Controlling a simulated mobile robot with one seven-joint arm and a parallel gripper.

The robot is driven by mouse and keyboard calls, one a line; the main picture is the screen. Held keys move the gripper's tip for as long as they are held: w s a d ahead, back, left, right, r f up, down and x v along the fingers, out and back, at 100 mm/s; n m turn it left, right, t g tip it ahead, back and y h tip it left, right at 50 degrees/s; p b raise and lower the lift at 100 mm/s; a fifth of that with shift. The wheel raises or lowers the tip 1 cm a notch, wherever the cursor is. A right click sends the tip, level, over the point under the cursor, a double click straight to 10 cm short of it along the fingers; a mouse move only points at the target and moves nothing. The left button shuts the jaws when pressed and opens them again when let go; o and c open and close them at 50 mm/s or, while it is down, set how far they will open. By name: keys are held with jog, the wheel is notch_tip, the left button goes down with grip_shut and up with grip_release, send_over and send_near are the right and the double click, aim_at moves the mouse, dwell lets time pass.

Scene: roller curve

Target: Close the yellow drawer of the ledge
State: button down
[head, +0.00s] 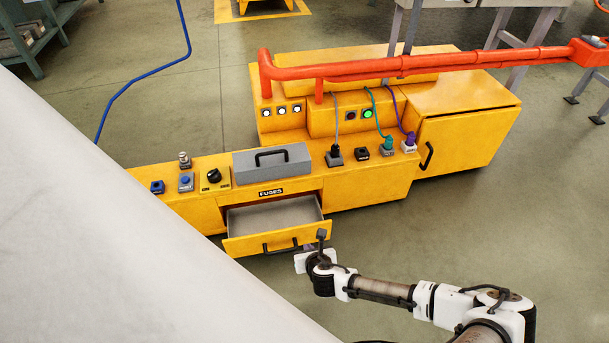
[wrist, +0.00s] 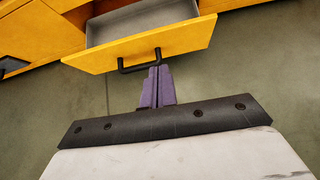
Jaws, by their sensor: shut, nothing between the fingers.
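The yellow drawer (head: 277,240) stands pulled out of the yellow ledge (head: 365,186), under the FUSES label. Its grey inside looks empty. A black handle (head: 281,244) sits on its front face. In the wrist view the drawer front (wrist: 190,40) is at the top, with its black handle (wrist: 140,62) at the lower edge. My gripper (wrist: 158,70) is shut, its purple fingers empty, with the tips at the right part of the handle. I cannot tell whether they touch it. In the head view my gripper (head: 308,247) is mostly hidden by my wrist at the drawer's right front corner.
On the ledge top are a grey box with a handle (head: 272,161), buttons, a black knob (head: 214,175) and plugs with cables. An orange pipe (head: 440,63) runs above the yellow cabinet (head: 465,125) behind. The floor (head: 440,235) right of the drawer is clear.

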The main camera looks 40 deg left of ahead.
jog(key=w+b+x, duration=0.1)
jog(key=b+x, duration=0.3)
jog(key=x, duration=0.9)
jog(key=shift+w+d+r, duration=0.2)
jog(key=shift+w+r, duration=0.1)
jog(key=shift+r, duration=0.05)
jog(key=w+a+b, duration=0.1)
jog(key=w+a, duration=0.8)
jog(key=a, duration=0.1)
jog(key=shift+w+a, duration=0.2)
jog(key=shift+a, duration=0.2)
jog(key=shift+r, duration=0.1)
